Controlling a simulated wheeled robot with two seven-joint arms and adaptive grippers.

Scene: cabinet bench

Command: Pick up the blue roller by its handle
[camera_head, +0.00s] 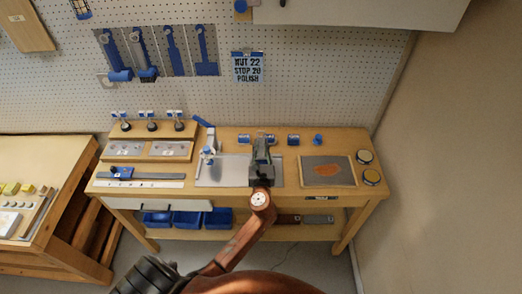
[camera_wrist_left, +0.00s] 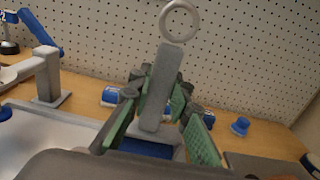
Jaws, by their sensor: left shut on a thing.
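My left gripper (camera_head: 261,163) is over the bench, at the right part of the pale metal plate (camera_head: 207,180). In the left wrist view its green-padded fingers (camera_wrist_left: 156,112) are closed around an upright grey handle (camera_wrist_left: 163,75) with a ring at its top. A blue part (camera_wrist_left: 146,148), which looks like the roller, shows low between the fingers, below the handle. The gripper hides most of it, and I cannot tell whether it touches the plate. In the head view the gripper and arm cover the roller. My right gripper is not in view.
A grey stand with a blue arm (camera_head: 209,140) stands left of the gripper. Several small blue pieces (camera_head: 293,140) sit at the bench's back. A dark board with an orange patch (camera_head: 327,171) and round tins (camera_head: 364,157) are at right. Blue bins (camera_head: 187,219) sit below.

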